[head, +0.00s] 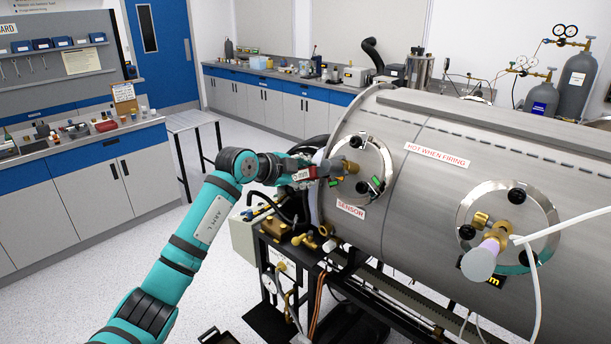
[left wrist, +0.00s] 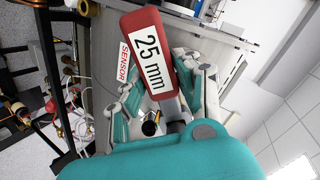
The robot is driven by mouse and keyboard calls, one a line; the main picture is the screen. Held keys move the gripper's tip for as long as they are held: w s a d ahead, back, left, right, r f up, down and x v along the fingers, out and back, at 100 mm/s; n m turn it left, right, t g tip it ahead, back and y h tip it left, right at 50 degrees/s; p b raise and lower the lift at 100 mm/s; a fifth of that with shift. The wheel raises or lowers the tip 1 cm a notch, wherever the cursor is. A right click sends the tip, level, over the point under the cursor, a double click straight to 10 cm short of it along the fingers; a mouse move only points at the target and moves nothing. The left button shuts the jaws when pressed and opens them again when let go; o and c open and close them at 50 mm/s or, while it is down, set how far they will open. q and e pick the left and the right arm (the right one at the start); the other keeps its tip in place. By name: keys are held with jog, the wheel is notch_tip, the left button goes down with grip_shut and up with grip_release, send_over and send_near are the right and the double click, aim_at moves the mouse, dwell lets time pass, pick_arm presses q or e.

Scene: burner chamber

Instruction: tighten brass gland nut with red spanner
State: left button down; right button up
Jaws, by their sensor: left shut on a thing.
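My left gripper (head: 290,169) is at the left port of the steel chamber (head: 440,175), above the SENSOR label. My right gripper is not in view.
A second port on the right has brass fittings (head: 482,220), a pale cylinder (head: 480,262) and a white cable. Valves and hoses crowd the frame below the left port. A workbench (head: 85,140) stands at left; the floor between is mostly clear.

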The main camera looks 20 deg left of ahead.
pick_arm(q)
jog(key=shift+w+r, duration=0.1)
jog(key=shift+r, duration=0.1)
jog(key=shift+w+a+r+m, duration=0.1)
jog(key=shift+w+r+m, duration=0.2)
jog(key=shift+m, duration=0.3)
jog(key=shift+w+a+r+m, duration=0.15)
jog(key=shift+r+m, duration=0.25)
jog(key=shift+m, duration=0.2)
jog(key=shift+w+r+m, duration=0.15)
jog(key=shift+r+m, duration=0.2)
jog(key=shift+m, duration=0.05)
jog(key=shift+w+r+m, duration=0.3)
jog(key=shift+r+m, duration=0.15)
jog(key=shift+m, duration=0.35)
